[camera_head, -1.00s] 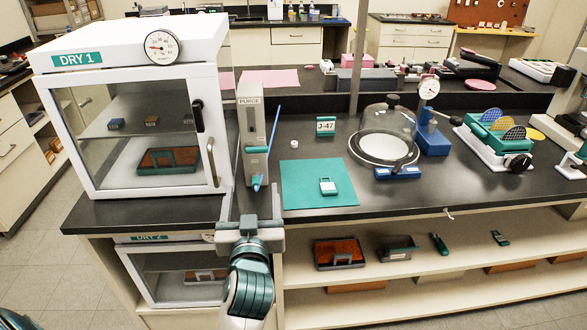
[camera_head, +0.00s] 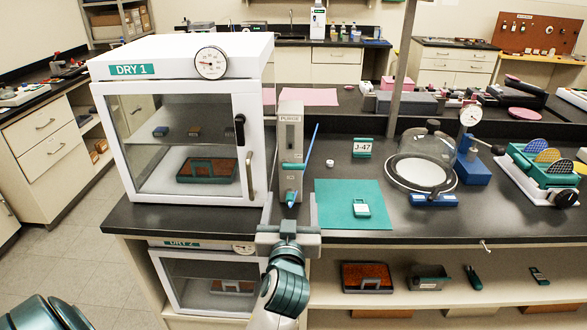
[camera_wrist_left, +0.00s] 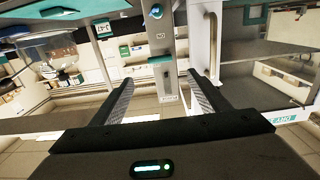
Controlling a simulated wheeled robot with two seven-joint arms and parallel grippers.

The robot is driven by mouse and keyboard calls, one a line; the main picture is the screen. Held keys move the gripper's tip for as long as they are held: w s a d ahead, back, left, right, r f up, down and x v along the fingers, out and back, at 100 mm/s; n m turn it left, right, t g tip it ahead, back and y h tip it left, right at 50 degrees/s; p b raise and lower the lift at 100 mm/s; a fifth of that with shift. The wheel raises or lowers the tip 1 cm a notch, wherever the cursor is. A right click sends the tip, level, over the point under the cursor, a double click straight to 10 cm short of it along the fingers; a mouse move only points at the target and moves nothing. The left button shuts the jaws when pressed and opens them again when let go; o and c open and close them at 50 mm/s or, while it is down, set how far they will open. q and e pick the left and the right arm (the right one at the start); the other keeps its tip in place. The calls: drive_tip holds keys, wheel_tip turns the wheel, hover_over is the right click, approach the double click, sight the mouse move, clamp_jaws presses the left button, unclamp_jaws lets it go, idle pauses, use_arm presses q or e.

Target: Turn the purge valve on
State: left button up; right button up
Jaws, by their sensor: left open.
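The purge valve unit (camera_head: 290,140) is a slim upright grey box labelled PURGE, standing on the dark bench right of the DRY 1 cabinet. A teal lever (camera_head: 293,166) lies roughly level across its front. A blue tip (camera_head: 290,198) sits below it, and a thin blue rod (camera_head: 311,150) slants up along its right side. My left gripper (camera_head: 290,205) is open and empty in front of the unit's lower part. In the left wrist view, the unit (camera_wrist_left: 161,45) appears upside down beyond the gap between the fingers (camera_wrist_left: 163,90). My right gripper is out of view.
The DRY 1 cabinet (camera_head: 185,75), with its door handle (camera_head: 248,175), stands close on the left. A teal mat (camera_head: 335,210) with a small device (camera_head: 361,208) lies to the right. A glass dome (camera_head: 425,155) stands farther right. The bench's front edge is near my gripper.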

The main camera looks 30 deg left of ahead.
use_arm(q)
drive_tip(key=p, duration=0.1)
approach(293, 168)
drive_tip(key=p+x, duration=0.2)
drive_tip(key=x, duration=0.5)
drive_tip(key=shift+w+a+r, duration=0.1)
drive_tip(key=shift+w, duration=0.2)
drive_tip(key=shift+w+a, duration=0.35)
drive_tip(key=shift+w, duration=0.15)
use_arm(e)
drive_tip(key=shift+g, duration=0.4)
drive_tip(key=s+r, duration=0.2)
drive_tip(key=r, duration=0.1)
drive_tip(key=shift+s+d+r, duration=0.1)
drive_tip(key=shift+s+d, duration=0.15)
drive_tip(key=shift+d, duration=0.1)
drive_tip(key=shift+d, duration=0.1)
use_arm(q)
drive_tip(key=c, duration=1.1)
drive_tip(key=shift+o, duration=0.3)
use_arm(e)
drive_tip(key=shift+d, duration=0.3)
